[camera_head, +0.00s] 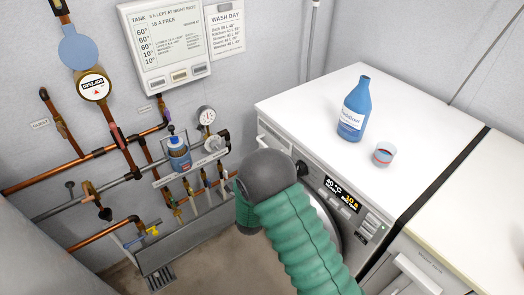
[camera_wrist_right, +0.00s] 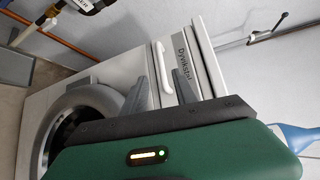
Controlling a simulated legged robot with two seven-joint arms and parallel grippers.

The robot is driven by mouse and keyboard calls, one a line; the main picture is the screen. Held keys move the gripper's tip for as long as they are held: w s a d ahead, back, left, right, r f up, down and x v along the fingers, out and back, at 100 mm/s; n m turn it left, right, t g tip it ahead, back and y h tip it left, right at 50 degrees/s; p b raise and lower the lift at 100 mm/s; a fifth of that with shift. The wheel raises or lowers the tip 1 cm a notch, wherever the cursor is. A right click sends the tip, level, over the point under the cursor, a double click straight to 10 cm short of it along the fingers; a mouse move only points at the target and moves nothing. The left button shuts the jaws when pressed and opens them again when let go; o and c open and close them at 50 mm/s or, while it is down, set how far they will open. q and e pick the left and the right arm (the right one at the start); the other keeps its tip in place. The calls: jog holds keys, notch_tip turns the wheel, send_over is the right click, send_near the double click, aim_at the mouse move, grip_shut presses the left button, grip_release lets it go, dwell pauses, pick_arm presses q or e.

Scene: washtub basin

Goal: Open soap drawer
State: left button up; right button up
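The white washing machine (camera_head: 335,105) stands against the wall in the head view. Its soap drawer (camera_head: 271,141) is at the left end of the front panel and looks closed, partly behind my right arm. In the right wrist view the drawer's white handle (camera_wrist_right: 163,68) runs beside a grey label strip. My right gripper (camera_wrist_right: 162,76) has its two dark fingers apart, one to each side of the handle as seen from the wrist. I cannot tell whether they touch it. In the head view my arm hides this gripper. My left gripper is not in view.
A blue bottle (camera_head: 353,110) and a small glass (camera_head: 383,154) stand on the machine's top. The round door (camera_wrist_right: 85,118) is below the panel.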

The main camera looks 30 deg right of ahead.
jog(key=x, duration=0.9)
jog(key=shift+b, duration=0.45)
jog(key=shift+s, duration=0.1)
grip_shut()
jog(key=shift+f, duration=0.1)
dwell(0.4)
